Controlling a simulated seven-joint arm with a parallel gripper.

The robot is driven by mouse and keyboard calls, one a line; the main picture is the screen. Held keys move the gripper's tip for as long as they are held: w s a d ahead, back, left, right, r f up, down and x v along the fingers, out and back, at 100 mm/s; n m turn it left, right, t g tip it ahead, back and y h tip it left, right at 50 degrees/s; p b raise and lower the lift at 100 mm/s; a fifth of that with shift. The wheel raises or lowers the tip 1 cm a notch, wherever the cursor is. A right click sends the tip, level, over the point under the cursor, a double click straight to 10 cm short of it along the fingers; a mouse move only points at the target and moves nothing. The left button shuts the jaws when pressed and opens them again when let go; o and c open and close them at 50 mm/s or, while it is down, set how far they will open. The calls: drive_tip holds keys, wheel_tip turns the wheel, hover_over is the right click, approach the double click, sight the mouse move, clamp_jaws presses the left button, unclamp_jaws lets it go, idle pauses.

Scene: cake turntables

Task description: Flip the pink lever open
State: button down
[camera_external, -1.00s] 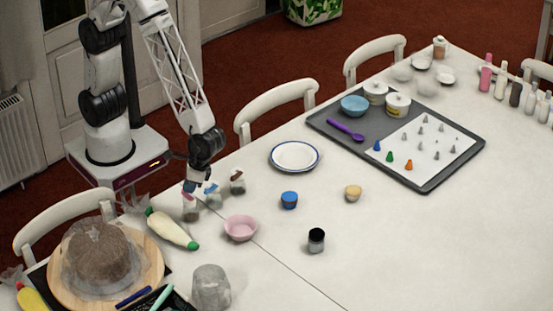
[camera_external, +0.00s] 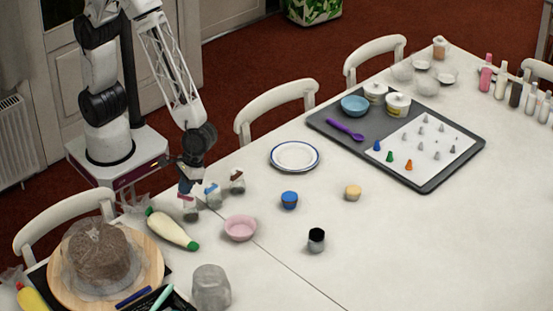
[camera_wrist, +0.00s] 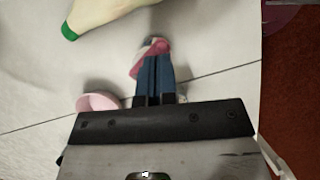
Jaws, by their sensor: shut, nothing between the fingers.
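The pink lever (camera_external: 187,199) is on top of a small clear jar (camera_external: 189,212), the nearest of three in a row at the left table edge. My gripper (camera_external: 185,191) points down right over that jar. In the wrist view, the blue fingers of my gripper (camera_wrist: 155,62) are together with nothing between them. They overlap the pink lever (camera_wrist: 164,46), which shows around their tips and partly behind them. I cannot tell whether they touch it or how far the lever is raised.
Two similar jars, one with a blue top (camera_external: 212,190) and one with a reddish-brown top (camera_external: 237,177), stand close to the right. A green-capped piping bag (camera_external: 172,230) lies in front, and a pink bowl (camera_external: 240,228) stands to the right.

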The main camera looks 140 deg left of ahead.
drive_tip(key=n, duration=0.2)
drive_tip(key=d+n+t, duration=0.1)
drive_tip(key=n+t, duration=0.1)
drive_tip(key=n, duration=0.1)
drive_tip(key=shift+w+d+n, duration=0.15)
drive_tip(key=shift+d+n, duration=0.1)
drive_tip(key=shift+n, duration=0.05)
drive_tip(key=n, duration=0.1)
drive_tip(key=n+t, duration=0.1)
drive_tip(key=n, duration=0.1)
drive_tip(key=d+n+y, duration=0.1)
drive_tip(key=shift+w+n+t, duration=0.3)
drive_tip(key=shift+w, duration=0.1)
drive_tip(key=shift+w+a, duration=0.15)
drive_tip(key=shift+w+a, duration=0.3)
drive_tip(key=shift+a, duration=0.2)
drive_tip(key=v, duration=1)
drive_tip(key=shift+w, duration=0.25)
drive_tip(key=shift+a, duration=0.1)
